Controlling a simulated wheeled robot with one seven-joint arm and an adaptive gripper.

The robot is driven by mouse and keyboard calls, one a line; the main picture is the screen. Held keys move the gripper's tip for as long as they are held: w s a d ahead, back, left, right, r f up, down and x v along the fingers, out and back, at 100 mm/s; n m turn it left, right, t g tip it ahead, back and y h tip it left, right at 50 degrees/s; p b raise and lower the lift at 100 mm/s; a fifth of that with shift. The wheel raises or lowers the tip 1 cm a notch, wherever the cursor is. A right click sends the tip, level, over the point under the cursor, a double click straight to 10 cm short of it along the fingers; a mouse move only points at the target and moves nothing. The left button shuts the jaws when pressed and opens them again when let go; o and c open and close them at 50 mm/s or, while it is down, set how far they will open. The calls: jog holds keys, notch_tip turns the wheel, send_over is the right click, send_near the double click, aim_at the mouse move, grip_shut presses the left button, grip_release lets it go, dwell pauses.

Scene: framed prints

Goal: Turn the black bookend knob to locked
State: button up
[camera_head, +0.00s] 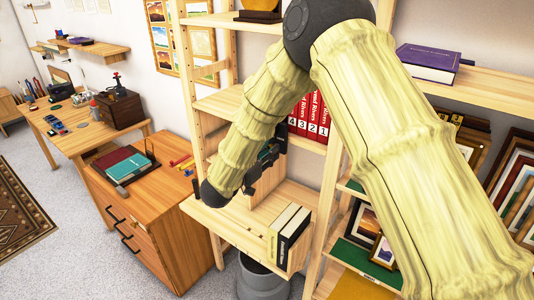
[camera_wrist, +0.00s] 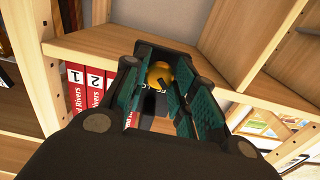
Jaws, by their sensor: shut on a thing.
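My gripper (camera_wrist: 163,88) reaches into the open shelf unit. In the wrist view its two green-padded fingers stand on either side of a round brass-coloured knob (camera_wrist: 159,70) with a dark pointer-like mark, and are shut on it. Below the knob, a black part with white lettering (camera_wrist: 160,88) shows between the fingers, mostly hidden; the letters are too small to read. In the head view my gripper (camera_head: 268,165) is beside the red books, and the knob is hidden there.
Red numbered books (camera_head: 310,118) stand close beside my gripper. Cream and black books (camera_head: 290,232) stand on the lower board. Shelf uprights and boards (camera_head: 222,102) close in around my arm. A purple book (camera_head: 428,62) lies on the right shelf. A wooden drawer cabinet (camera_head: 165,225) stands left.

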jog(key=shift+f, duration=0.15)
jog(key=m+b, duration=1.7)
jog(key=b, duration=1)
jog(key=shift+m, duration=0.3)
jog(key=shift+r+b, duration=0.2)
jog(key=shift+b, duration=0.15)
jog(key=o, duration=1)
jog(key=shift+o, duration=0.2)
